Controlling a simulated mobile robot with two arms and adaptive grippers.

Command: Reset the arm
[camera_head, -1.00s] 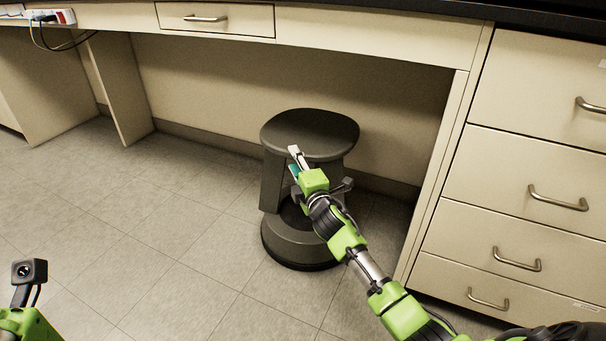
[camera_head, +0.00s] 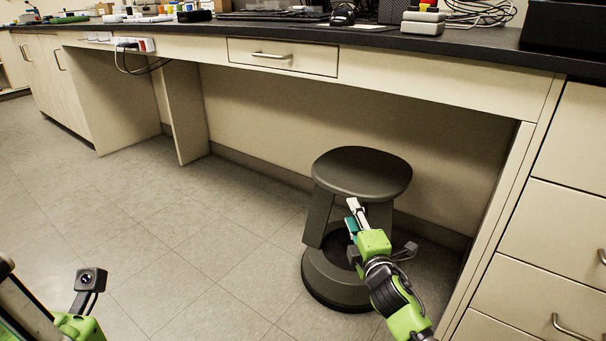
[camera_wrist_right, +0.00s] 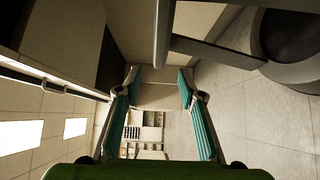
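My right arm comes up from the lower right in the head view. Its green gripper (camera_head: 357,211) is held in front of the dark grey stool. In the right wrist view the two teal-padded fingers (camera_wrist_right: 160,85) stand apart with nothing between them, so the gripper is open and empty. Of my left arm, only a green part and its small wrist camera (camera_head: 90,279) show at the lower left. The left fingers are outside the picture.
The stool (camera_head: 362,172) stands in the knee space under the black bench top (camera_head: 470,42). Drawers (camera_head: 555,235) stand close on the right. A power strip (camera_head: 134,44) hangs on the bench front. The tiled floor (camera_head: 190,235) at left is clear.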

